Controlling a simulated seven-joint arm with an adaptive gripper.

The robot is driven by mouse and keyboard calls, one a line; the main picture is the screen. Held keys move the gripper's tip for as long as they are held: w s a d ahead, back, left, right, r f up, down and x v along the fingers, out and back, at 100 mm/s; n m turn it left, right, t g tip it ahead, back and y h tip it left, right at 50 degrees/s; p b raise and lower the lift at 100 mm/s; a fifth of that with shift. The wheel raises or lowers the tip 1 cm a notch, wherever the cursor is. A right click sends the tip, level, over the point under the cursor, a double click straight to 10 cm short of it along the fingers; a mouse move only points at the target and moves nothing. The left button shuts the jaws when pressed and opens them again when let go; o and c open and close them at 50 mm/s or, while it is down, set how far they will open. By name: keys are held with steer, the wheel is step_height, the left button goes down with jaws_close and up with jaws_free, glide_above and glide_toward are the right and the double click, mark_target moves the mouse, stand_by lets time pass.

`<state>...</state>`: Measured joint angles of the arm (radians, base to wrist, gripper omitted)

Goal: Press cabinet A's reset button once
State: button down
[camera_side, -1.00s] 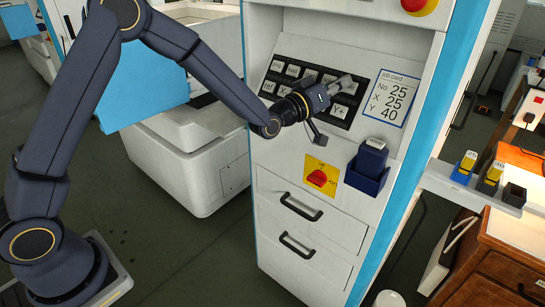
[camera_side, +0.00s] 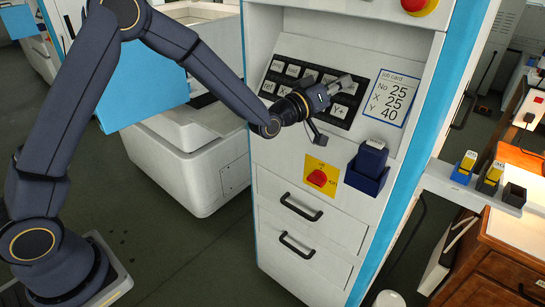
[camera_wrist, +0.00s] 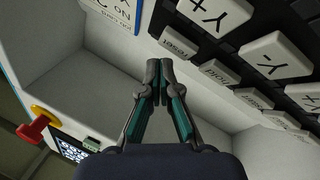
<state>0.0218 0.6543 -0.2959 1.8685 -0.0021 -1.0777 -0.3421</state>
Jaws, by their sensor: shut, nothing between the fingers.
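The white-and-blue cabinet (camera_side: 300,205) carries a sloped black keypad (camera_side: 274,77) with pale keys; no letter naming the cabinet is readable. In the wrist view a small grey key marked "reset" (camera_wrist: 179,46) sits at the keypad's lower edge, beside the job card. My gripper (camera_side: 345,82) is shut and empty, over the keypad's right part in the side view, hiding some keys. In the wrist view my gripper's fingertips (camera_wrist: 160,66) show just below and left of the reset key. I cannot tell whether they touch the panel.
The job card (camera_side: 394,97) is right of the keypad. Below are a red switch on a yellow plate (camera_side: 318,178) and a dark blue holder (camera_side: 367,180). A "hold" key (camera_wrist: 220,72) adjoins reset. A red-topped button (camera_side: 414,5) is higher up. A shelf (camera_side: 460,187) stands at right.

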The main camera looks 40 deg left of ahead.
steer(key=shift+w+f, duration=0.25)
steer(key=shift+w, duration=0.1)
steer(key=shift+w+f, duration=0.2)
steer(key=shift+w, duration=0.1)
stand_by(0.8)
steer(key=shift+s, duration=0.1)
steer(key=shift+s+r, duration=0.45)
steer(key=shift+s, duration=0.1)
stand_by(0.3)
steer(key=shift+s+r, duration=0.75)
steer(key=shift+s, duration=0.3)
steer(key=shift+s+r, duration=0.7)
steer(key=shift+s, duration=0.3)
